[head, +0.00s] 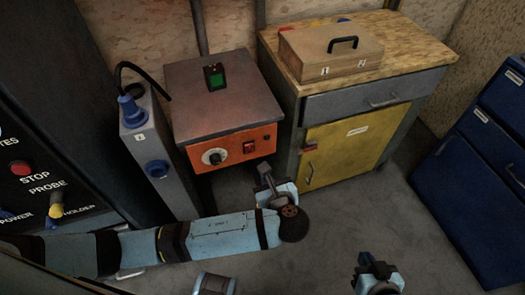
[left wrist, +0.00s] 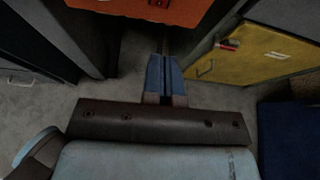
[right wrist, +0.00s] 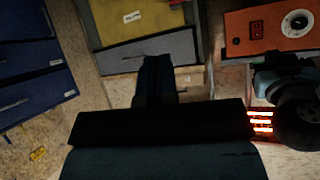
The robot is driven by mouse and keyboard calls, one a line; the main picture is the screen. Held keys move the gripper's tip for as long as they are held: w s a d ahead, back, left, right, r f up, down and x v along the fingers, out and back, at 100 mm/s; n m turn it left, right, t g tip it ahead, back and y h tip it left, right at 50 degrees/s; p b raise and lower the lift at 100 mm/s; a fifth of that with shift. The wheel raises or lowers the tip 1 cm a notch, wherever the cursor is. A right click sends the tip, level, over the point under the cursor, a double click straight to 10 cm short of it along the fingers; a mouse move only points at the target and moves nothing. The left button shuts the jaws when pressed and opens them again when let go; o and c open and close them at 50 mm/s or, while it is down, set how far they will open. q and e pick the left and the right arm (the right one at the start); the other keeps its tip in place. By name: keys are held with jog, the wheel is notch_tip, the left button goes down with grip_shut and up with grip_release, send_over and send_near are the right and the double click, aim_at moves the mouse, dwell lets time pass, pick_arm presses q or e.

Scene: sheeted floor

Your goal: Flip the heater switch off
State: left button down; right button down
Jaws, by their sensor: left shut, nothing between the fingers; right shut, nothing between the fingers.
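The heater (head: 222,148) is a box with a grey top and an orange front panel. A small red switch (head: 249,147) sits on that panel, right of a round dial (head: 215,157); which way it is flipped I cannot tell. My left gripper (head: 264,170) is shut and empty, just below and right of the switch, apart from it. In the left wrist view its fingers (left wrist: 165,60) point toward the orange panel, with the switch (left wrist: 158,3) at the top edge. My right gripper (head: 365,262) is shut and empty, low above the floor. The right wrist view also shows the switch (right wrist: 256,27).
A grey box with blue plugs (head: 156,168) stands left of the heater. A wooden-topped cabinet with a yellow door (head: 338,150) stands right of it, bearing a wooden case (head: 331,52). Blue drawers (head: 478,175) are far right. Glowing bars (right wrist: 262,122) show in the right wrist view.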

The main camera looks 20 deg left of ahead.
pick_arm(q)
jog(key=shift+w, duration=0.1)
jog(key=shift+r, duration=0.1)
pick_arm(e)
jog(key=shift+s+a, duration=0.1)
pick_arm(q)
jog(key=b, duration=0.2)
send_near(250, 147)
notch_tip(250, 147, down, 4)
jog(key=w+a, duration=0.1)
jog(key=w, duration=0.1)
jog(key=w+a, duration=0.2)
jog(key=shift+w+a+r+b, duration=0.15)
jog(key=shift+w+r+b, duration=0.1)
jog(key=shift+w+b, duration=0.1)
jog(key=shift+w+a, duration=0.2)
jog(key=shift+w, duration=0.05)
pick_arm(e)
jog(key=shift+w+f, duration=0.2)
jog(key=shift+f, duration=0.15)
pick_arm(q)
jog(key=shift+r, duration=0.1)
